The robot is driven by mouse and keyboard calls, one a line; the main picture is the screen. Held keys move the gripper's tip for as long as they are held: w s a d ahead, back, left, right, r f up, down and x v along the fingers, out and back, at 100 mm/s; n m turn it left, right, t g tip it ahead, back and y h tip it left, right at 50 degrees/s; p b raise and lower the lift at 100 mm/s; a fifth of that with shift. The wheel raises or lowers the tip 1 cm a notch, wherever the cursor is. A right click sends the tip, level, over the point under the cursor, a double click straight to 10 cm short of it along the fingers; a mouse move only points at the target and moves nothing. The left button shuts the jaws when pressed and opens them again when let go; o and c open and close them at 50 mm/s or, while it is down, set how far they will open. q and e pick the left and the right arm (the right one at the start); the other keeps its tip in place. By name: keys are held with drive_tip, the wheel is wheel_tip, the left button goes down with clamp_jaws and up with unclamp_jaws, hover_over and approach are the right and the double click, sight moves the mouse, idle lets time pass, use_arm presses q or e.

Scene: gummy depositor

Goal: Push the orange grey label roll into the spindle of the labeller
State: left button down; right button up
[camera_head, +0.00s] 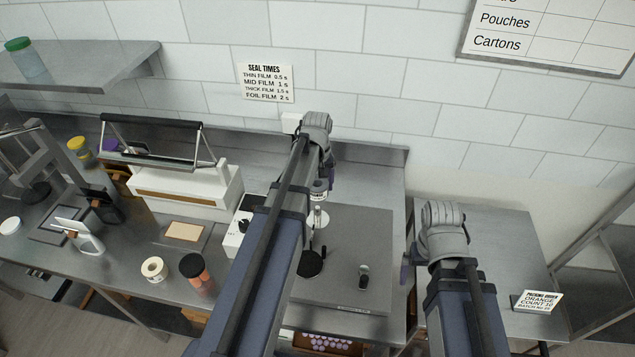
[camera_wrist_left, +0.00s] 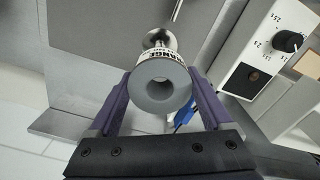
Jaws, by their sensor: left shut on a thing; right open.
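My left gripper (camera_wrist_left: 158,100) is shut on the label roll (camera_wrist_left: 160,88); the roll has a grey end with a round hole, and a white side band with part of the word "ORANGE". In the wrist view, a shiny metal post with a round end, seemingly the spindle (camera_wrist_left: 157,36), shows just beyond the roll; I cannot tell whether they touch. In the head view, the labeller (camera_head: 350,240) has a grey plate, and my left arm hides most of the roll and gripper above it. My right gripper (camera_head: 407,268) is open, mostly hidden behind its arm at the plate's right.
A white control box with a black knob (camera_head: 243,227) stands at the labeller's left.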

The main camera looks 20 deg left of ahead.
sight(317, 207)
use_arm(q)
drive_tip(key=shift+f, duration=0.15)
use_arm(e)
drive_tip(key=shift+f, duration=0.1)
use_arm(q)
wheel_tip(317, 207, down, 6)
drive_tip(key=b, duration=0.6)
use_arm(e)
wheel_tip(317, 207, down, 6)
use_arm(q)
drive_tip(key=shift+f, duration=0.1)
use_arm(e)
drive_tip(key=shift+f, duration=0.15)
use_arm(q)
drive_tip(key=shift+f+b, duration=3.15)
drive_tip(key=shift+b, duration=0.2)
use_arm(e)
drive_tip(key=shift+f, duration=3.1)
use_arm(q)
drive_tip(key=shift+r, duration=0.1)
unclamp_jaws()
use_arm(e)
drive_tip(key=shift+r, duration=0.1)
